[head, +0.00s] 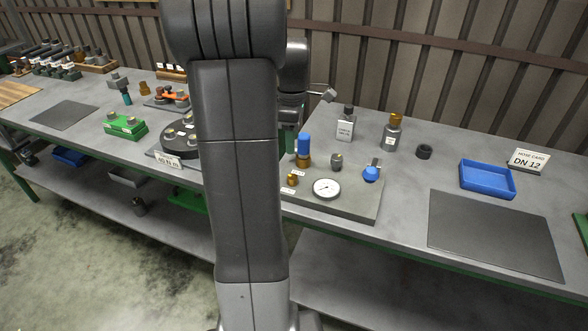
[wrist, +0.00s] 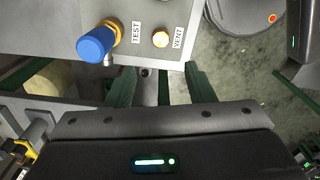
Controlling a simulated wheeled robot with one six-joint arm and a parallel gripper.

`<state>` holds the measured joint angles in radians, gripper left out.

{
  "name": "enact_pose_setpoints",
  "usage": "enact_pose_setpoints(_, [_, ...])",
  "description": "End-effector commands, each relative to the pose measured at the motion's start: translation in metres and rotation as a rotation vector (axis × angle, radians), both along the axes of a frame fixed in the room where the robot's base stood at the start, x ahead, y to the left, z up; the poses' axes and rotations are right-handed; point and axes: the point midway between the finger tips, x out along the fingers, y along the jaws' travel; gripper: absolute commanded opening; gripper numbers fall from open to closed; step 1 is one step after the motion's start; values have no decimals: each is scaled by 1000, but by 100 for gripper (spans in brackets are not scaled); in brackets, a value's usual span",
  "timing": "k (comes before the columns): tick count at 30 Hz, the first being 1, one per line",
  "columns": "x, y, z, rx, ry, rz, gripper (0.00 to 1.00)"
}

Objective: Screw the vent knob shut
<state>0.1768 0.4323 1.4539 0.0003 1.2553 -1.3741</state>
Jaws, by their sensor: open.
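The vent knob (wrist: 160,39) is a small brass knob beside a "VENT" label (wrist: 178,37) on the grey base plate (wrist: 190,10). In the head view, a small brass knob (head: 292,180) stands at the plate's front left corner. My gripper (wrist: 163,69) is open, with its two green fingers spread and nothing between them. In the wrist view, the vent knob lies just beyond the fingertips, roughly centred between them, not touching. In the head view my arm hides most of the gripper.
A taller blue-capped brass valve (wrist: 97,42) labelled "TEST" stands close to the vent knob. Bottles, a blue tray (head: 487,179) and a dark mat (head: 494,234) lie to the right.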

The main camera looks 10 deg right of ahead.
Motion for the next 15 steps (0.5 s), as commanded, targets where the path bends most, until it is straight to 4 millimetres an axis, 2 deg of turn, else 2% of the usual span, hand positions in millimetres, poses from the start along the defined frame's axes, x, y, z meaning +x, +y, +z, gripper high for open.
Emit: enact_pose_setpoints(15, [-2,0,-102,1,4,-2,49])
